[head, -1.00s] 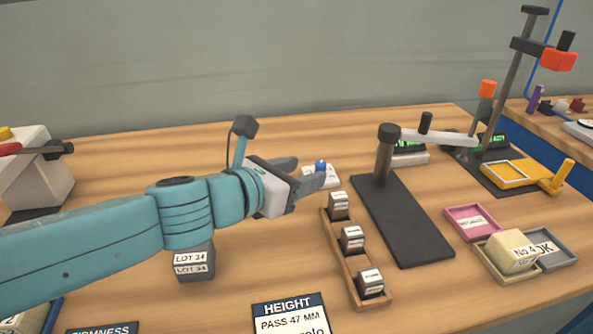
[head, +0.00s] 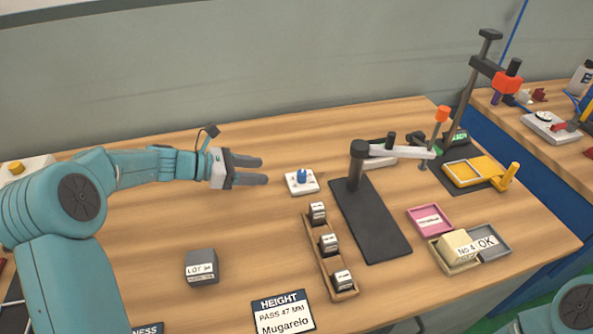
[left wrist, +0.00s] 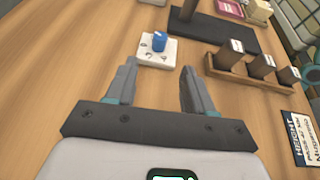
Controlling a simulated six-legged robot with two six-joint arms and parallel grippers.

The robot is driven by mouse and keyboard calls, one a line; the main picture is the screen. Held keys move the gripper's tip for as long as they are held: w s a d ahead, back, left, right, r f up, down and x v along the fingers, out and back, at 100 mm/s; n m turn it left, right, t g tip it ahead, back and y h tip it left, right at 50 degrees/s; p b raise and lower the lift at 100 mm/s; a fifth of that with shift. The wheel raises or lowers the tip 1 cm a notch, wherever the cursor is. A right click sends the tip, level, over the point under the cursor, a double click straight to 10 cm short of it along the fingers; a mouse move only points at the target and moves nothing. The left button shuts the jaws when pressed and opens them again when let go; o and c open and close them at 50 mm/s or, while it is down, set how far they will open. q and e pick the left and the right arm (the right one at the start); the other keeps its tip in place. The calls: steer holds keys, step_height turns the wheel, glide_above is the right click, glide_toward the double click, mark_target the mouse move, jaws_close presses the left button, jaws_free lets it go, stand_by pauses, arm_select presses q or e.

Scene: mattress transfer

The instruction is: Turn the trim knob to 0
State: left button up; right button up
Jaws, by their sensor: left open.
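The trim knob (head: 301,176) is a small blue knob on a white square plate (head: 300,187) that lies on the table in the middle of the head view. Its dial marks are too small to read there. In the left wrist view the blue knob (left wrist: 159,41) stands on its plate (left wrist: 152,58), which bears several dark marks, just beyond the fingertips. My left gripper (head: 265,171) is open and empty, to the left of the plate and apart from the knob. Its two fingers also show in the left wrist view (left wrist: 158,68). My right gripper is out of view.
A wooden rack (head: 345,293) with dark labelled blocks stands in front of the plate. A black stand base (head: 372,225) with a post lies to its right. A grey LOT 34 block (head: 201,267) and a HEIGHT card (head: 283,312) lie nearer.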

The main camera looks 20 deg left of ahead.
mark_target(297, 182)
arm_select(q)
steer(key=x, duration=1.1)
steer(key=shift+w+d, duration=0.25)
jaws_close()
